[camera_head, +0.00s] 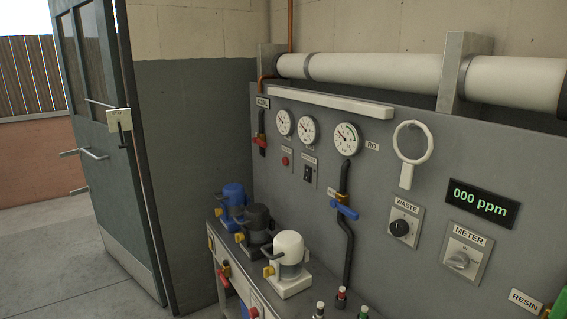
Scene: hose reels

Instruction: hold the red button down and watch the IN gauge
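The small red button (285,161) sits on the grey wall panel, below a small label and the leftmost gauge. Three round white gauges are in a row above it: the left gauge (284,122), the middle gauge (308,130) and the larger right gauge (346,138). Their dial markings are too small to read, so I cannot tell which one is IN. Nothing touches the red button. Neither of my grippers shows in this view.
A stand with blue (233,196), dark (256,222) and white (289,250) canisters stands in front of the panel, below the button. A blue-handled valve (345,210), WASTE knob (400,228) and METER knob (459,260) are to the right. An open door (107,150) stands left.

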